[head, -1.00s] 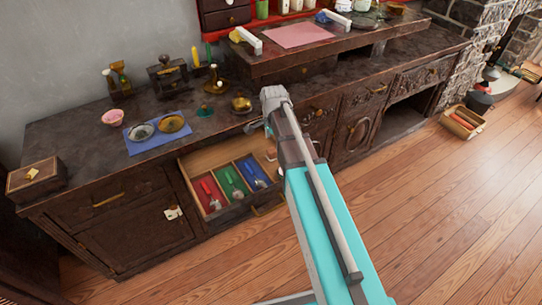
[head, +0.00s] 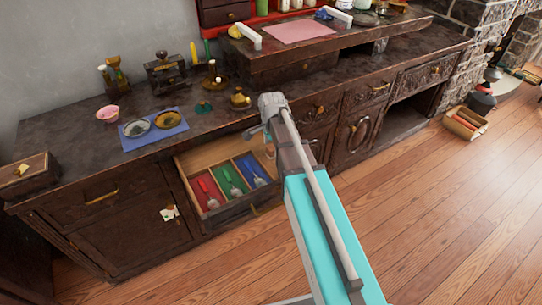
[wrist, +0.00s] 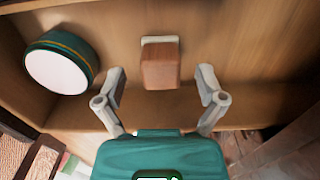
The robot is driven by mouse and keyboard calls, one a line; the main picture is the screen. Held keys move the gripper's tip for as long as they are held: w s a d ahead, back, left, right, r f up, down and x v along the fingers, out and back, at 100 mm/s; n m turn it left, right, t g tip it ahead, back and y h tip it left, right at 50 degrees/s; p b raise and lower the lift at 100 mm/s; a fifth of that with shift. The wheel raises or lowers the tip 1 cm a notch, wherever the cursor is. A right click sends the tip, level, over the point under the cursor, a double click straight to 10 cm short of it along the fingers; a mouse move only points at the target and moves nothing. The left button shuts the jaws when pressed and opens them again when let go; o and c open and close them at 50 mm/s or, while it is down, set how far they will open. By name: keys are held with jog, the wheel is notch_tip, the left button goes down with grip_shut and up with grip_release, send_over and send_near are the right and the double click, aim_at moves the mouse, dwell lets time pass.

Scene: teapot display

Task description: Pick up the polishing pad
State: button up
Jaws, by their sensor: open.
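The polishing pad (wrist: 160,64) appears to be the brown wooden block with a pale layer along its far edge, inside an open drawer in the wrist view. My gripper (wrist: 161,84) is open, with one finger on each side of the block's near end and a visible gap on both sides. Nothing is held. How far the fingertips are above the block is hard to tell. In the head view my arm hides most of the gripper and the right end of the open drawer (head: 182,168).
A round green tin (wrist: 62,62) with a white face lies left of the block. The drawer's near wall passes under my fingers. The dark counter above holds dishes on a blue cloth (head: 155,140) and a brass pot (head: 239,99).

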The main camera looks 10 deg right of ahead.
jog(key=shift+f, duration=0.3)
dwell(0.5)
jog(key=c, duration=1.1)
jog(key=shift+r, duration=0.15)
jog(key=shift+c, duration=0.2)
jog(key=shift+r+p, duration=0.95)
jog(key=s+d+r+p, duration=0.1)
jog(key=s+r+p, duration=0.9)
jog(key=s, duration=0.4)
jog(key=shift+r+p, duration=0.4)
jog(key=shift+p, duration=0.05)
jog(key=shift+d, duration=0.1)
